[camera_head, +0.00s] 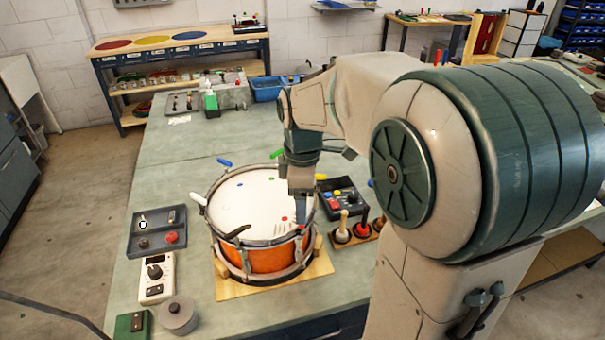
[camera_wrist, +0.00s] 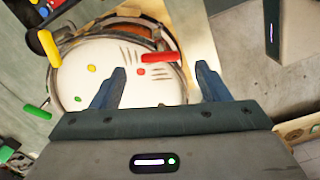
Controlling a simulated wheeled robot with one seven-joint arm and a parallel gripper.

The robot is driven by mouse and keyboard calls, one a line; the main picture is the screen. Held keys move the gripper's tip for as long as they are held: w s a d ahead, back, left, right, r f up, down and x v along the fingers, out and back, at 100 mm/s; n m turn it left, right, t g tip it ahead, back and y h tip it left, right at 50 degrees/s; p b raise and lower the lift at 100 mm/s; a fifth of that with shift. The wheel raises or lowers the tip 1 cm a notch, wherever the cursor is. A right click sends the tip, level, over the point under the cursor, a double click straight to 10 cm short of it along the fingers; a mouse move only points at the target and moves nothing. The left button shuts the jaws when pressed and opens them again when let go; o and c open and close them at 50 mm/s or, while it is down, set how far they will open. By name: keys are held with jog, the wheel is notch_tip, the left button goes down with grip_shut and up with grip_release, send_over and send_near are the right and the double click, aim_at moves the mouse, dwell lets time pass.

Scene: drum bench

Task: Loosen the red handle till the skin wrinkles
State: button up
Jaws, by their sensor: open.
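The drum (camera_head: 257,251) has an orange shell and a white skin (camera_head: 240,195), and sits on a wooden board. In the wrist view, the red handle (camera_wrist: 160,57) lies at the drum's rim, between my fingertips in the picture and slightly past them. I cannot tell whether it is touched. My gripper (camera_wrist: 160,68) is open, with nothing visibly held, and reaches down over the drum's right side in the head view (camera_head: 301,210). Several short dark lines mark the skin near red dots. The red handle is hidden or unclear in the head view.
Other handles ring the drum: blue (camera_head: 224,162), green (camera_head: 277,154), white (camera_head: 197,198) and black (camera_head: 238,231). A grey tray (camera_head: 157,232) and a meter (camera_head: 157,277) lie left.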

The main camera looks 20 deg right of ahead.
notch_tip(320, 180, up, 8)
dwell(0.5)
jog(key=s+f+m+t, duration=0.1)
jog(key=s+f+m, duration=0.3)
jog(key=s+m, duration=0.3)
jog(key=s+f+m+t, duration=0.2)
jog(key=s+f+m, duration=0.1)
jog(key=s+m, duration=0.4)
jog(key=shift+s+f, duration=0.15)
jog(key=shift+f, duration=0.25)
dwell(0.7)
